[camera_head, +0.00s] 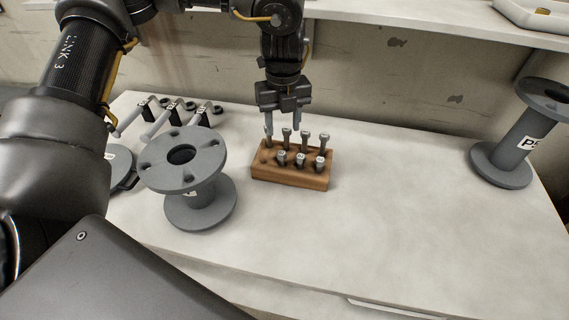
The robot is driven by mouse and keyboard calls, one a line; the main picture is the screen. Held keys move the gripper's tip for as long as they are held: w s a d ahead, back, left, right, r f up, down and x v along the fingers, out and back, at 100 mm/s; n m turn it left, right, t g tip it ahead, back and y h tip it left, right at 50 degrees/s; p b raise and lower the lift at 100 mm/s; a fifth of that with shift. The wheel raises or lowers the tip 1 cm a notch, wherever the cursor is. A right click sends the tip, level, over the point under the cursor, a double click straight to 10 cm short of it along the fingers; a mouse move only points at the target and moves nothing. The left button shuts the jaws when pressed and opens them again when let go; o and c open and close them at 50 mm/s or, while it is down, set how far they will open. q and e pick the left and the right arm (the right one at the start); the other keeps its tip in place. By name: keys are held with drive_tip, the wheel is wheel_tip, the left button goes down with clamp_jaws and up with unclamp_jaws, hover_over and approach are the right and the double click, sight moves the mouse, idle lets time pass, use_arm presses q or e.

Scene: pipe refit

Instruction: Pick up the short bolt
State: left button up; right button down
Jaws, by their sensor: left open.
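A brown block (290,178) on the table holds several grey bolts standing upright in two rows. The back-row bolts, such as one at the right (323,141), stick up in view behind the front-row bolts, such as one at the right end (319,162). My left gripper (283,130) is open and points down over the back left of the block. Its fingertips are close to the back-row heads; contact is unclear. The left finger partly hides the block's back left corner. My right gripper is not in view.
A grey flanged spool (187,160) stands left of the block. Another spool (515,145) stands at the far right. A shelf (430,24) runs along the wall. The table right of the block is clear.

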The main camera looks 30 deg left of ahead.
sight(281, 152)
use_arm(q)
wheel_tip(281, 152, down, 5)
drive_tip(key=shift+r, duration=0.15)
drive_tip(key=shift+s+f+p, duration=0.15)
drive_tip(key=shift+f+p, duration=0.15)
drive_tip(key=shift+f, duration=0.05)
drive_tip(key=f, duration=0.3)
drive_tip(key=shift+s+a+f+p, duration=0.1)
drive_tip(key=shift+s+f+p, duration=0.1)
drive_tip(key=shift+f+p, duration=0.15)
drive_tip(key=shift+f, duration=0.4)
clamp_jaws()
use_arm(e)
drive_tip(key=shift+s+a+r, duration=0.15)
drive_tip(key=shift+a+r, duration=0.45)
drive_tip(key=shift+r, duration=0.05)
